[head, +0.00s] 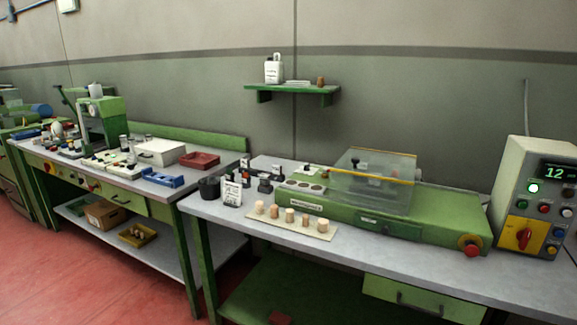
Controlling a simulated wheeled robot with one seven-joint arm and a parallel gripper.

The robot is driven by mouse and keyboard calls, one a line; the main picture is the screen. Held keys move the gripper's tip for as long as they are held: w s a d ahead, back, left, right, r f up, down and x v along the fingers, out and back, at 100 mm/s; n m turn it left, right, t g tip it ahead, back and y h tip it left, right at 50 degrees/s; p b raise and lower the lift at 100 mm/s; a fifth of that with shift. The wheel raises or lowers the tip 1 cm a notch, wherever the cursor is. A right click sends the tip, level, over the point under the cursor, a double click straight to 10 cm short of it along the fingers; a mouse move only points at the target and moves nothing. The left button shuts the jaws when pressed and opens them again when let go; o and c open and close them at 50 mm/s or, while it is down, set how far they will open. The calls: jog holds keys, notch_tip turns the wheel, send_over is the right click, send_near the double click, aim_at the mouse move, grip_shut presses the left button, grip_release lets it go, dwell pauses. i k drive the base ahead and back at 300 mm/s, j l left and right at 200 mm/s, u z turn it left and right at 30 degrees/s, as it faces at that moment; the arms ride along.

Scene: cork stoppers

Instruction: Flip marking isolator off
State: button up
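A grey-green control box (507,178) stands at the right end of the near bench. A red rotary isolator handle (524,237) sits on a yellow plate on its lower front. The handle looks close to upright with a slight tilt; its position marks are too small to read. A green lamp (533,188) glows on the box beneath a lit display (559,173) showing 12. The green marking machine (400,222), with a clear cover, stands left of the box. My gripper is not in view.
A red mushroom button (469,246) is on the machine's right end, near the box. A board of cork stoppers (290,219), a black cup (209,187) and a sign (232,192) stand on the grey benchtop (410,262). Red floor (60,270) lies clear at the lower left.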

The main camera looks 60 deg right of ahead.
aim_at(524, 236)
jog(key=z, duration=2.45)
jog(key=k+j+z, duration=0.25)
jog(key=k+j, duration=0.15)
jog(key=j, duration=0.15)
